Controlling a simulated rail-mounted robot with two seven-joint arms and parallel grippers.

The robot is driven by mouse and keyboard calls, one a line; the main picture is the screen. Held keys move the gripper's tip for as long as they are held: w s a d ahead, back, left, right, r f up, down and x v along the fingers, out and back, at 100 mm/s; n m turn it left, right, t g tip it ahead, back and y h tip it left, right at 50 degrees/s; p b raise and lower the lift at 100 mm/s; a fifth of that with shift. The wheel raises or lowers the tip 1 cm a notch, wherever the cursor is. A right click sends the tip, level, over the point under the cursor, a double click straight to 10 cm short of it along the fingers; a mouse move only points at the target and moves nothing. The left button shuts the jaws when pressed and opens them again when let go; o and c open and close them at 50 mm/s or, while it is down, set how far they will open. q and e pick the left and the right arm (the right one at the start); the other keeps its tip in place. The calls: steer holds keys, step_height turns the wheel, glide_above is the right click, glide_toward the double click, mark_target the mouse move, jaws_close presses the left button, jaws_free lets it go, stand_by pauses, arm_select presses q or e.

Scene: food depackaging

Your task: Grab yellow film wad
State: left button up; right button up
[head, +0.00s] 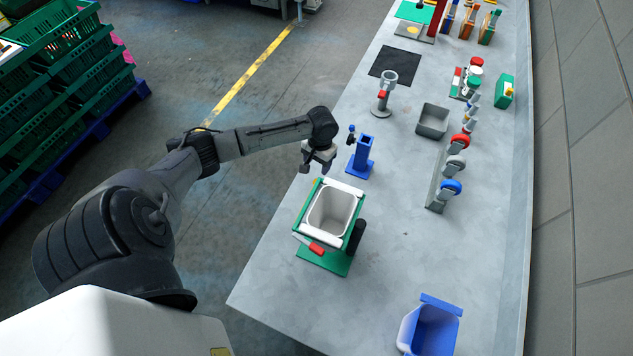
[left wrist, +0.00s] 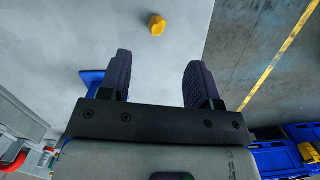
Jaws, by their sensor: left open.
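The yellow film wad (left wrist: 157,25) is a small yellow lump on the grey table near its edge, seen at the top of the left wrist view. It lies beyond my left gripper's fingertips and apart from them. My left gripper (left wrist: 158,62) is open, with nothing between its fingers. In the head view my left gripper (head: 317,168) hangs over the table's left edge, just above the green-framed bin. A speck of yellow, perhaps the wad, shows there beside the bin's far left corner. My right gripper is in neither view.
The white bin in a green frame (head: 354,191) stands near the left gripper, with a blue stand (head: 363,153) just beyond it. A blue bin (head: 410,325) is at the near end. A grey tray (head: 433,121) and several tools stand farther back. The near middle table is clear.

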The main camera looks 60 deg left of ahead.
arm_select(q)
steer(key=shift+s+d+f+p, duration=0.1)
steer(key=shift+s+d+f, duration=0.05)
steer(key=shift+f, duration=1.2)
steer(key=shift+s+d+f+p, duration=0.1)
steer(key=shift+f, duration=1.25)
steer(key=shift+s+d+f+p, duration=0.1)
steer(key=shift+s+d+f, duration=0.05)
steer(key=shift+f, duration=1.2)
steer(key=shift+c, duration=0.3)
steer(key=c, duration=0.9)
